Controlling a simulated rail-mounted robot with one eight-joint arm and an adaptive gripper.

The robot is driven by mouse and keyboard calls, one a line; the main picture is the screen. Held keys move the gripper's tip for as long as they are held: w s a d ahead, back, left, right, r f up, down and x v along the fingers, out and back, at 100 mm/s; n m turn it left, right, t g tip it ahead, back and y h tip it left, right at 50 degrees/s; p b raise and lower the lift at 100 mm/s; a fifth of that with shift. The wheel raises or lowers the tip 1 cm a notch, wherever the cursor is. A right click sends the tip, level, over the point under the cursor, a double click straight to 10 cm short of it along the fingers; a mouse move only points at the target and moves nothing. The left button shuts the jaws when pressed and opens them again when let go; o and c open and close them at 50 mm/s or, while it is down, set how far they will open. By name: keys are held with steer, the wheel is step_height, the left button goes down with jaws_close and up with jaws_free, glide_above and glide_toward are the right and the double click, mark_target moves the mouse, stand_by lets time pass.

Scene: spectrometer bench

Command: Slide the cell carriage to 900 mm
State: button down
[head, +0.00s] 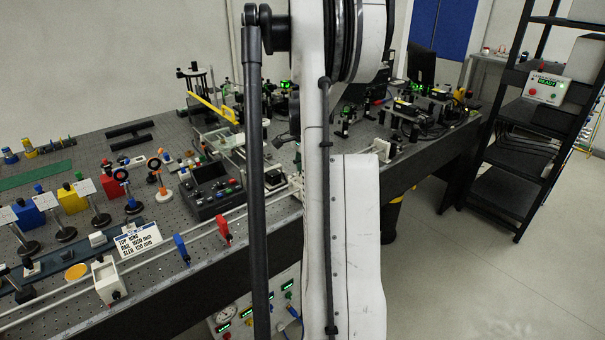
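A cream, box-like block with a dark knob (106,280) sits on the pale rail (55,303) along the bench's front edge, at lower left in the head view. It looks like the cell carriage, but no label on it is readable. A blue marker (182,248) and a red marker (223,229) stand along the rail to the right of the block. No scale marks are readable. My gripper is not in view; my arm fills the middle and hides part of the bench.
The perforated bench (205,208) holds a dark control box (211,190), coloured blocks and optical mounts behind the rail. An orange disc (76,271) lies near the block. A dark shelf rack (527,150) stands at right. The floor (480,270) there is clear.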

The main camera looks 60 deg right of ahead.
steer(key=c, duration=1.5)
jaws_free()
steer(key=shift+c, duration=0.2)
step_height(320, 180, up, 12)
